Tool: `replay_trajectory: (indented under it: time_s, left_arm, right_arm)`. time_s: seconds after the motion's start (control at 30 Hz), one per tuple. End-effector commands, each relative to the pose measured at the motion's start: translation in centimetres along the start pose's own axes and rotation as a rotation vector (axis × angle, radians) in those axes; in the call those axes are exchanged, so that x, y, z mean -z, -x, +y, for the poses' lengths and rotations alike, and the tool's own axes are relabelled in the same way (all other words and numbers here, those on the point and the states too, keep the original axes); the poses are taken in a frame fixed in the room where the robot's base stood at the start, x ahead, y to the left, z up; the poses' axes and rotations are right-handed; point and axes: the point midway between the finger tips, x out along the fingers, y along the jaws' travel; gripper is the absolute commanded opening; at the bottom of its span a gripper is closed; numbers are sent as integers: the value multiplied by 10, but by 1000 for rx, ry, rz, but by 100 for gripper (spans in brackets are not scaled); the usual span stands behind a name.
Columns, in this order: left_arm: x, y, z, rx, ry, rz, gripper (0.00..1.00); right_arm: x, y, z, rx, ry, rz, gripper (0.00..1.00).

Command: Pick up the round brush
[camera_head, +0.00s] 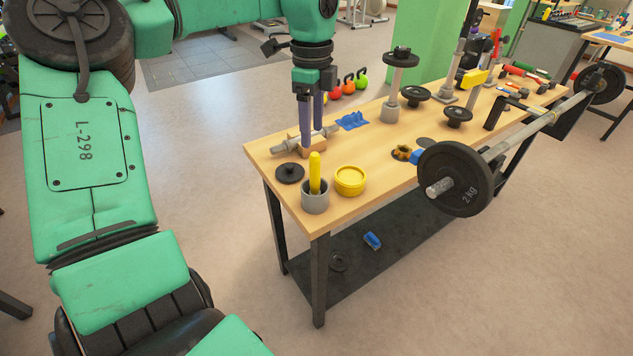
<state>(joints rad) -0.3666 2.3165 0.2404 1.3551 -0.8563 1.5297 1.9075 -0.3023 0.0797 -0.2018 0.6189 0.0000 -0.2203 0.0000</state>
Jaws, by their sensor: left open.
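My left gripper (312,136) points down over the near left end of the wooden table (380,178). Its two dark fingers are apart. They are at a small wooden piece (313,148) beside a grey metal bar (285,147); I cannot tell whether they touch either one. No round brush can be told for sure. The wooden piece may be part of it, but the fingers partly cover it. A yellow handle (315,170) stands upright in a grey cup (315,203) nearer the front edge. My right gripper is out of view.
A black disc (289,173) and a yellow round tub (350,180) lie near the gripper. A blue cloth (352,121) lies behind. A barbell (456,181) juts over the table's right side. Weight stands (391,108) and tools fill the far part.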

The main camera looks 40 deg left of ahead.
Motion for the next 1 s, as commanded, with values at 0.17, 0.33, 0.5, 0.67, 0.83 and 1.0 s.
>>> replay_trajectory:
  time_s: [0.17,0.33,0.5,0.67,0.83,1.0]
  left_arm:
    - [1,-46,1,-5,-1,5,66]
    - [1,-68,0,-2,-1,4,66]
    - [4,-100,-2,-3,0,5,66]
    - [4,-116,-3,1,1,6,66]
    - [4,-116,-3,2,1,6,58]
    - [4,-116,-3,2,1,6,0]
  right_arm:
    - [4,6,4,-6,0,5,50]
    - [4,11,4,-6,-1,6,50]
    - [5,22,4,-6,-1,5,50]
    - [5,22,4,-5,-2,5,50]
    - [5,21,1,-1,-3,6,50]
    - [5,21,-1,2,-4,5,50]
